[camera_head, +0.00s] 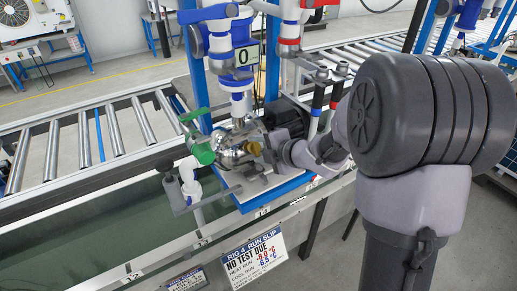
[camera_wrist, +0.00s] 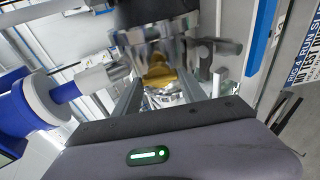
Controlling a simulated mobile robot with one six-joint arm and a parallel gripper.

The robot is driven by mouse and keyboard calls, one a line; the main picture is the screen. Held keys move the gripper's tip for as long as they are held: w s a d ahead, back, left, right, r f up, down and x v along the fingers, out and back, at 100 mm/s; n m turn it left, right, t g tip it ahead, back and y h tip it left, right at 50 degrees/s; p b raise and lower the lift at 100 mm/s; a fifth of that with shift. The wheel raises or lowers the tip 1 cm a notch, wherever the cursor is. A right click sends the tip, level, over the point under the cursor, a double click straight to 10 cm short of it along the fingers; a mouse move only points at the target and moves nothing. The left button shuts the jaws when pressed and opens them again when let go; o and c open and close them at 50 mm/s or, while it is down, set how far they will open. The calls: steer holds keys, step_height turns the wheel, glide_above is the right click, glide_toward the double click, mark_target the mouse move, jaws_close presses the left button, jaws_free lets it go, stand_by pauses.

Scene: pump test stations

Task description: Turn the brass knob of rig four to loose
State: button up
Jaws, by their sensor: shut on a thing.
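The brass knob (camera_head: 255,149) sits on the front of a shiny metal pump body (camera_head: 233,151) at rig four. In the wrist view the brass knob (camera_wrist: 159,74) lies between the two fingers of my gripper (camera_wrist: 168,84). My gripper (camera_head: 266,151) reaches the knob from the right and is shut on it. The fingers partly hide the knob, and its turn position cannot be told. A slip (camera_head: 252,261) below the pump reads "RIG 4 RUN SLIP" and "NO TEST DUE".
A green-handled valve (camera_head: 201,152) stands left of the pump. Red and blue handled valves (camera_head: 326,95) stand close to my arm. A roller conveyor (camera_head: 84,139) runs behind.

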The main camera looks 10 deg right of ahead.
steer(key=o, duration=1.4)
steer(key=shift+c, duration=0.2)
steer(key=p+v, duration=0.7)
steer(key=v, duration=1)
steer(key=shift+s, duration=0.25)
